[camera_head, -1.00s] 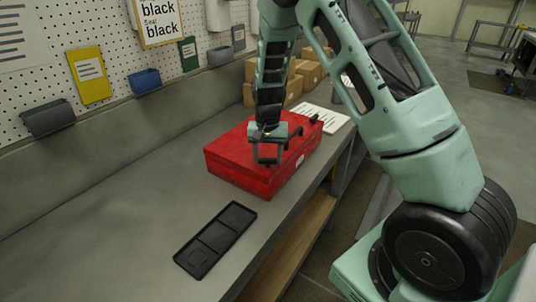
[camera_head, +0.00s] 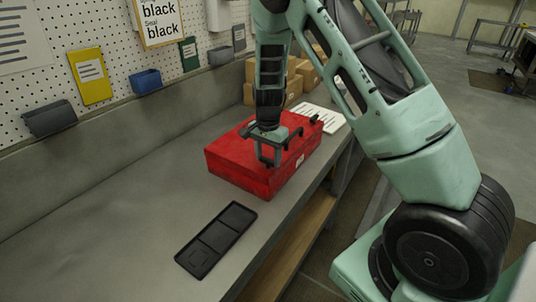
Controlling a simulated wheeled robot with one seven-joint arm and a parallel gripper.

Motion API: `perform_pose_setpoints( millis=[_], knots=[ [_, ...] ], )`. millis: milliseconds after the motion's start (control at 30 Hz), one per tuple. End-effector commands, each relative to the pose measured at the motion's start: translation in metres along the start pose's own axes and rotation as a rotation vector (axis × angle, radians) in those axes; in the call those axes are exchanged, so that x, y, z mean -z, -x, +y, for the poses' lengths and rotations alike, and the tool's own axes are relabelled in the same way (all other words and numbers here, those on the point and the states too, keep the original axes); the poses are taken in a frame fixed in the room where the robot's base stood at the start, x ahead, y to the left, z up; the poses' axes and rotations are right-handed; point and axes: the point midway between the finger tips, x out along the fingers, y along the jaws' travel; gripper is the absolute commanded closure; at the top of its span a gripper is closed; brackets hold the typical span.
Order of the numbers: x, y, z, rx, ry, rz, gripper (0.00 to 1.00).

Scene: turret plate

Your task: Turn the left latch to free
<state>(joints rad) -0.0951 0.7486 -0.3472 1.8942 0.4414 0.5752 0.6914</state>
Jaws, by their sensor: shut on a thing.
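A red case (camera_head: 235,155) lies shut on the grey workbench. A dark handle (camera_head: 294,144) runs along its right-hand front edge, and a small dark right latch (camera_head: 315,119) shows near the far end. My gripper (camera_head: 269,162) points down at the near end of that edge, left of the handle. Its jaws are shut on the left latch, which is mostly hidden by the fingers, so its exact angle cannot be told.
A black compartment tray (camera_head: 216,239) lies on the bench (camera_head: 110,235) in front of the case. Cardboard boxes (camera_head: 294,82) and a white printed sheet (camera_head: 325,117) are behind it. A pegboard wall with bins runs along the left. The left bench is clear.

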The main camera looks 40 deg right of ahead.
Motion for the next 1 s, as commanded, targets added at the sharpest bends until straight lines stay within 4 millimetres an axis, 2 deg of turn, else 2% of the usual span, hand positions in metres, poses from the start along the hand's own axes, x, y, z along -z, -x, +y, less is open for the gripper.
perform_pose_setpoints(
  millis=[367,400,433,467,767,867,1000],
  knots=[
    [0.005,0.002,0.001,0.003,-0.011,0.007,0.7],
    [0.005,0.002,0.001,0.003,-0.011,0.007,0.36],
    [0.005,0.001,0.001,0.003,-0.011,0.007,0.28],
    [0.004,0.001,0.001,0.002,-0.01,0.006,0.25],
    [0.002,0.002,0.0,0.002,-0.006,0.003,0.25],
    [0.002,0.009,-0.001,0.005,-0.004,0.004,0.25],
    [0.002,0.031,-0.001,0.007,-0.004,0.004,0.25]
  ],
)
